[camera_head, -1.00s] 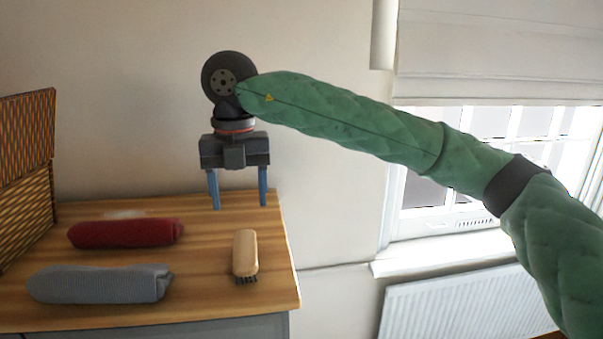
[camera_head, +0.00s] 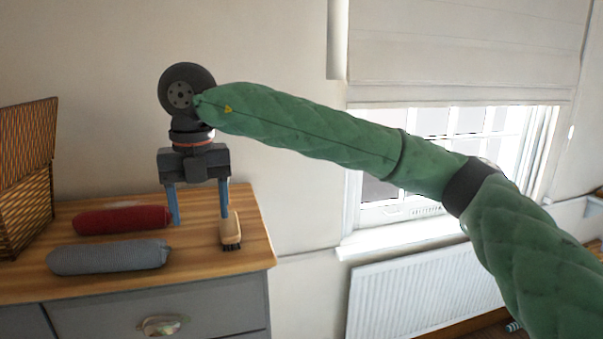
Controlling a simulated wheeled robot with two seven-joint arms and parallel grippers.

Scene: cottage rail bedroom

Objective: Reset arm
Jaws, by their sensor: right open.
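My right gripper (camera_head: 199,218) hangs from the green padded right arm, pointing down over the right part of the wooden dresser top (camera_head: 205,275). Its two blue fingers are spread apart with nothing held between them. The right finger overlaps the wooden brush (camera_head: 230,232) in the picture; I cannot tell whether they touch. My left gripper is not in view.
A red rolled cloth (camera_head: 122,219) and a grey rolled cloth (camera_head: 108,257) lie on the dresser. A woven box with an open lid (camera_head: 27,205) stands at the left. A radiator (camera_head: 425,285) and a window with a blind (camera_head: 460,50) are to the right.

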